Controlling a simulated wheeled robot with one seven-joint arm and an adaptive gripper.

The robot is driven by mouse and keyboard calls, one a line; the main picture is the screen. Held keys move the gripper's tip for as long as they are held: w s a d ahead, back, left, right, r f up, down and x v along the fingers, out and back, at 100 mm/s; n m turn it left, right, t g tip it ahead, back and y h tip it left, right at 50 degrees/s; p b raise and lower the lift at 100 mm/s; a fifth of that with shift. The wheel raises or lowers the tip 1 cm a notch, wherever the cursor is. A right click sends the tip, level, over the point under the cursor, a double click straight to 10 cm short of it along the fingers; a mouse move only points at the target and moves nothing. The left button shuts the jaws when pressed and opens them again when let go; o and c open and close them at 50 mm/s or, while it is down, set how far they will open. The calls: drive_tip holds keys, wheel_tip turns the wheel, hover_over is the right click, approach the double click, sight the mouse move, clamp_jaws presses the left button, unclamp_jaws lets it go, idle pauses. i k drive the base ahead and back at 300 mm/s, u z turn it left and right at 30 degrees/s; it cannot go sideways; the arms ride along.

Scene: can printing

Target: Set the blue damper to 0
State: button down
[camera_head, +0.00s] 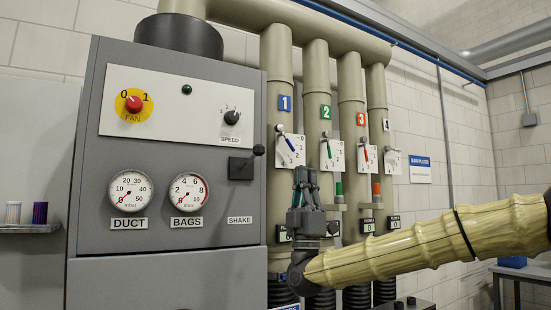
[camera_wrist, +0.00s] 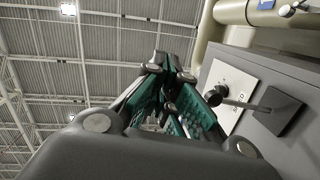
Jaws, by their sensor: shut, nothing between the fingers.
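The blue damper is the blue-handled lever (camera_head: 288,143) on a white scale plate (camera_head: 292,151) on the leftmost pipe, under the blue "1" tag (camera_head: 285,103). The lever slants down and to the right from its pivot; the mark it points at is too small to read surely. My gripper (camera_head: 304,172) points upward just below and in front of that plate, its fingers shut and empty. Whether it touches the plate cannot be told. In the wrist view the closed teal-padded fingers (camera_wrist: 172,62) hold nothing. A pipe with part of a blue tag (camera_wrist: 265,4) shows at the top right there.
Green (camera_head: 329,148), red (camera_head: 365,150) and black dampers sit on neighbouring pipes to the right. The grey cabinet (camera_head: 90,235) stands left, with its SHAKE lever (camera_head: 247,162) sticking out; that lever's black ball (camera_wrist: 213,95) is close beside my fingers in the wrist view.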

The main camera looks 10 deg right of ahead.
sight(279, 129)
drive_tip(key=z, duration=0.05)
drive_tip(key=i, duration=1.3)
